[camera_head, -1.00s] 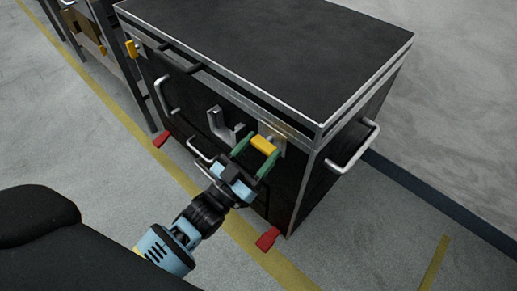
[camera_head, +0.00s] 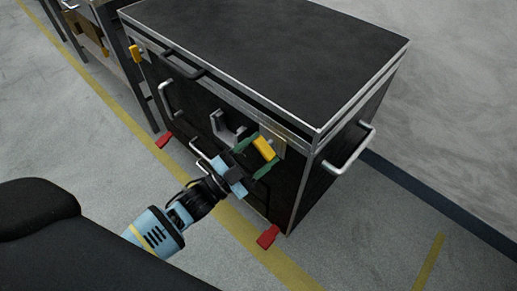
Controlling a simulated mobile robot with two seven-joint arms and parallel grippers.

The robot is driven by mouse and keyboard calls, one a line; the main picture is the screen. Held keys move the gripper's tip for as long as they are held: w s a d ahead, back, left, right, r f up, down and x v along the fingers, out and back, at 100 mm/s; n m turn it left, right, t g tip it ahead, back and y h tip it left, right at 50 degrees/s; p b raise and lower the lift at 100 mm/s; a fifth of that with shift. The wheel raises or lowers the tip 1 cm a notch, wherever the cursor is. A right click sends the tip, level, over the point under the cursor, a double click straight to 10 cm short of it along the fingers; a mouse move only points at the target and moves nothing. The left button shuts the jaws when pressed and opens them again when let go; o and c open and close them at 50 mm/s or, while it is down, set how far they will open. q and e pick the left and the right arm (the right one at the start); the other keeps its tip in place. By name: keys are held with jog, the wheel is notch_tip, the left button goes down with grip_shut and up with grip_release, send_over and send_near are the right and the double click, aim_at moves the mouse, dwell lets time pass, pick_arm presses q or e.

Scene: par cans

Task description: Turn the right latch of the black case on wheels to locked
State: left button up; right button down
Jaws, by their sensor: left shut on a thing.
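The black case on wheels (camera_head: 270,48) stands on the floor with its lid down and metal edges. Its right latch, a yellow handle (camera_head: 264,148) on a metal plate, sits near the front right corner and is tilted. The left latch (camera_head: 135,54) is yellow and upright at the front left corner. My left gripper (camera_head: 259,156), with green fingers, is shut on the right latch, one finger on each side of it. The fingers hide part of the latch and the front panel. My right gripper is not in view.
Metal handles stand out from the case's front (camera_head: 168,100) and right side (camera_head: 352,150). Red pedals (camera_head: 268,237) stick out near the floor. A shelf or bench (camera_head: 103,38) stands close on the left. Open floor lies in front and to the right.

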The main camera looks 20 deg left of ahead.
pick_arm(q)
jog(key=m, duration=0.1)
jog(key=m+g+p, duration=0.1)
jog(key=shift+a+r+m+h, duration=0.1)
jog(key=shift+r+m+h, duration=0.05)
jog(key=shift+m+h, duration=0.15)
jog(key=m+g+p, duration=0.1)
jog(key=m, duration=0.2)
jog(key=shift+r+m+g+h+p, duration=0.1)
jog(key=shift+m+g+h+p, duration=0.2)
jog(key=shift+m+g+p, duration=0.55)
jog(key=shift+m+p, duration=0.55)
jog(key=shift+m, duration=0.7)
jog(key=shift+m+g+p, duration=0.45)
jog(key=shift+m+p, duration=0.35)
jog(key=shift+m, duration=0.4)
jog(key=shift+m+y, duration=0.3)
jog(key=shift+y, duration=0.2)
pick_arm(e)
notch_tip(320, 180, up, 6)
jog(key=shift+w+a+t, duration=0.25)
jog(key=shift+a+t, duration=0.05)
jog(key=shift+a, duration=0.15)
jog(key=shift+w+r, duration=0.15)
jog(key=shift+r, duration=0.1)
pick_arm(q)
jog(key=o, duration=1)
jog(key=shift+a, duration=0.1)
